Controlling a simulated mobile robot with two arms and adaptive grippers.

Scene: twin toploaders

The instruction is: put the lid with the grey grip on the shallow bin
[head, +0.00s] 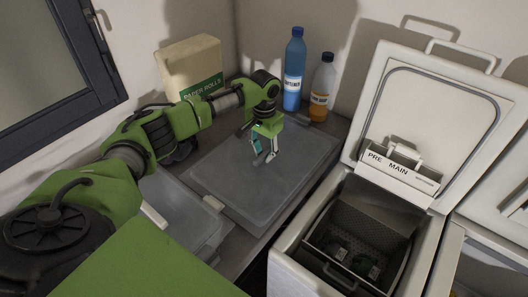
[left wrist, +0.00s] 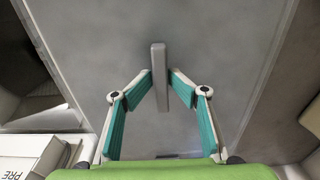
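A flat grey lid (head: 225,185) lies on the dark counter in the head view. The left wrist view shows the grey panel (left wrist: 215,40) with a narrow grey grip (left wrist: 159,90) standing out from it. My left gripper (head: 263,161) is over the lid, pointing down. In the left wrist view its fingertips (left wrist: 160,75) bend inward to either side of the grip and appear to touch it. In the head view the grip is hard to make out between the fingers. I cannot tell which container is the shallow bin. My right gripper is not in view.
A second grey panel (head: 185,205) lies left of the lid, partly behind my arm. An open white toploader (head: 288,262) with a dark basket (head: 365,228) stands right; another is beside it. A blue bottle (head: 293,75), an orange-brown bottle (head: 320,90) and a paper box (head: 185,65) stand behind.

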